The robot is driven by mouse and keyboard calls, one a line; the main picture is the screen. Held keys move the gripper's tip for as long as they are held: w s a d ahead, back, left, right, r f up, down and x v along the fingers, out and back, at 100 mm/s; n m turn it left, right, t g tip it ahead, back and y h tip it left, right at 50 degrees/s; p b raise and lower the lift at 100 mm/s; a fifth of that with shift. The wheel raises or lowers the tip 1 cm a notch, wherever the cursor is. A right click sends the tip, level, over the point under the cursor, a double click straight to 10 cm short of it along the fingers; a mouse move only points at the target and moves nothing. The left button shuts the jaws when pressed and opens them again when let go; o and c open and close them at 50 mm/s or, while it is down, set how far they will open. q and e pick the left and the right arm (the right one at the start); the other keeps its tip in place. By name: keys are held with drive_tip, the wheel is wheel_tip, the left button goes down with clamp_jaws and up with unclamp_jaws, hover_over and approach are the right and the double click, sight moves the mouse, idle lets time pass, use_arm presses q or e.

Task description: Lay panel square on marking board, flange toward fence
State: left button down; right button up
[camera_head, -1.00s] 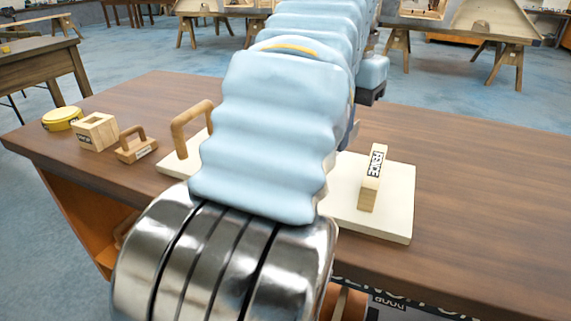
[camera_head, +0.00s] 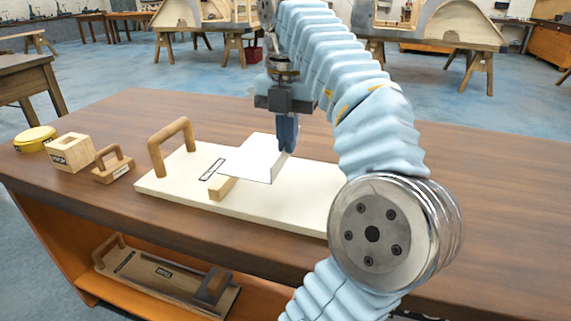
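The pale marking board (camera_head: 265,215) lies on the brown workbench, with a wooden loop handle (camera_head: 171,147) at its left end and a small dark label (camera_head: 212,168). A white panel (camera_head: 250,160) is tilted over the middle of the board. Whether the panel touches the board is unclear. A short wooden block (camera_head: 222,187) sits on the board beneath the panel's left edge. The block marked FENCE is not visible; my arm covers the board's right end.
A handled board (camera_head: 165,280) lies on the shelf below. The bench behind the board is clear.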

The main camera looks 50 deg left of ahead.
use_arm(q)
drive_tip(key=w+a+f, duration=0.1)
drive_tip(key=f, duration=0.1)
drive_tip(key=a+f, duration=0.1)
drive_tip(key=w+a+f, duration=0.1)
drive_tip(key=a+f, duration=0.1)
drive_tip(key=shift+w+f, duration=0.35)
drive_tip(key=shift+w+a+f, duration=0.15)
drive_tip(key=shift+f, duration=1.6)
drive_tip(key=shift+f, duration=0.1)
drive_tip(key=c, duration=1.4)
unclamp_jaws()
wheel_tip(320, 180, up, 11)
drive_tip(key=shift+f, duration=0.1)
drive_tip(key=shift+r, duration=0.75)
